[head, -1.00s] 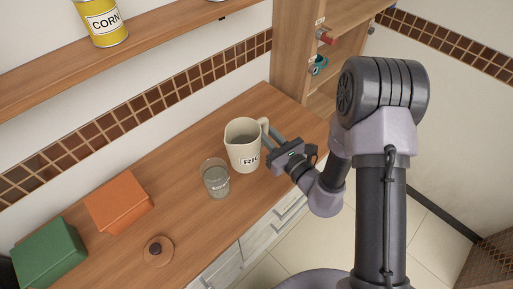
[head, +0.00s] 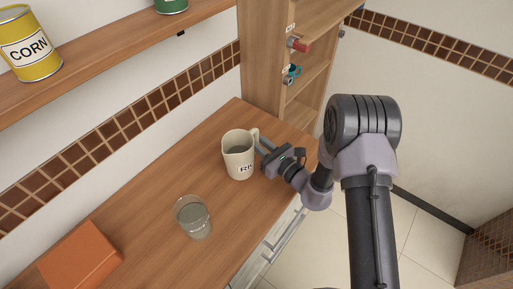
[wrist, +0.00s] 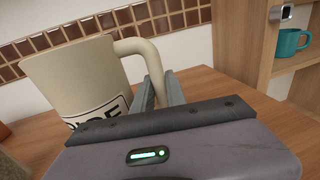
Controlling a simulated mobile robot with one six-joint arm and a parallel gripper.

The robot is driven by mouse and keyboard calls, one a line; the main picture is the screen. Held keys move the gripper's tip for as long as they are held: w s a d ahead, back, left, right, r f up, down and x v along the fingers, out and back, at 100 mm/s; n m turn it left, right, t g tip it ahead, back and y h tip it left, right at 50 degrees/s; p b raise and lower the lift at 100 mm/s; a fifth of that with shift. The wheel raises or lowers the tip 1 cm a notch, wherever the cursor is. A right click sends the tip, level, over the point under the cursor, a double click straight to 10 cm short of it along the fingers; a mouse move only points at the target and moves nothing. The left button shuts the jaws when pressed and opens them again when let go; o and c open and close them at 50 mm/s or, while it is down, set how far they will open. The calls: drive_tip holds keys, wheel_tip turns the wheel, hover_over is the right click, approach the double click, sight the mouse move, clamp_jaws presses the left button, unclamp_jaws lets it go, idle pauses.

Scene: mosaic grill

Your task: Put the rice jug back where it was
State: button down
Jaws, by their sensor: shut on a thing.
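The cream rice jug (head: 238,158) stands upright on or just above the wooden counter, its label partly visible; I cannot tell whether its base touches. My gripper (head: 264,150) is to the right of the jug and shut on its handle. In the wrist view the jug (wrist: 80,75) fills the left side, and its handle (wrist: 150,62) passes down between the fingers of my gripper (wrist: 162,90).
A glass (head: 193,217) stands on the counter (head: 150,220) in front of the jug. An orange box (head: 82,258) is at the lower left. A wooden shelf unit (head: 270,70) with a teal mug (wrist: 290,43) stands behind. Bare counter lies left of the jug.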

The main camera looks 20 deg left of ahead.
wheel_tip(320, 180, down, 3)
drive_tip(key=shift+f+b, duration=0.1)
drive_tip(key=shift+b, duration=0.4)
drive_tip(key=shift+r, duration=0.2)
drive_tip(key=shift+f, duration=0.1)
